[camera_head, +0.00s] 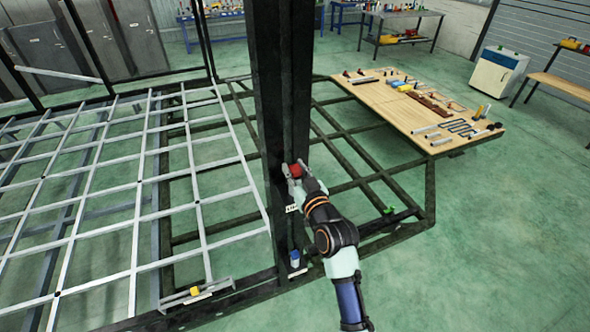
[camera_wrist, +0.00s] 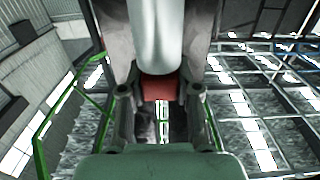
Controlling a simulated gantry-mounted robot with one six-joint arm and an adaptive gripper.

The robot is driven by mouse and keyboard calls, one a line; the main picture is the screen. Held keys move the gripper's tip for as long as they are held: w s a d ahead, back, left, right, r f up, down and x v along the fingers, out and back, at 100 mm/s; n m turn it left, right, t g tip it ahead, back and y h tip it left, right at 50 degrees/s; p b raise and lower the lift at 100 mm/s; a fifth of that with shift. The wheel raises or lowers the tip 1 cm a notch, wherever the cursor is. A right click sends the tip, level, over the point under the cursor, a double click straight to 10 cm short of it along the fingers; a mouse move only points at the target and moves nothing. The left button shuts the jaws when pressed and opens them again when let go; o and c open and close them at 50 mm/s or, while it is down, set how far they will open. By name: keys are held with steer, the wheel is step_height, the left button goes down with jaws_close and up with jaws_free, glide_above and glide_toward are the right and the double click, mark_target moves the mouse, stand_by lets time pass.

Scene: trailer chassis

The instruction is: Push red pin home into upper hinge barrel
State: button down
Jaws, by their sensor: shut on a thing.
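A red pin (camera_head: 296,170) shows at my gripper (camera_head: 295,181), beside the dark upright post (camera_head: 275,100). In the wrist view the red piece (camera_wrist: 160,88) sits between the two fingers of my gripper (camera_wrist: 158,95), and the fingers are shut on it. A pale rounded cylinder (camera_wrist: 157,40) stands just beyond the red piece in the wrist view. The upper hinge barrel cannot be clearly made out; how deep the pin sits in it cannot be told. A small white label (camera_head: 291,208) is on the post below my gripper.
A blue-and-white piece (camera_head: 295,259) sits low at the post. A yellow piece (camera_head: 195,291) is on the front frame rail. Grey grid bars (camera_head: 140,190) fill the left. A wooden table (camera_head: 375,100) with tools stands at the back right. Green floor (camera_head: 500,230) is open at right.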

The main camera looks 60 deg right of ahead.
steer(key=shift+f+b, duration=0.3)
steer(key=shift+f, duration=0.1)
steer(key=c, duration=0.7)
jaws_free()
steer(key=shift+r, duration=0.1)
steer(key=shift+c, duration=0.2)
steer(key=v, duration=1.2)
steer(key=shift+a, duration=0.1)
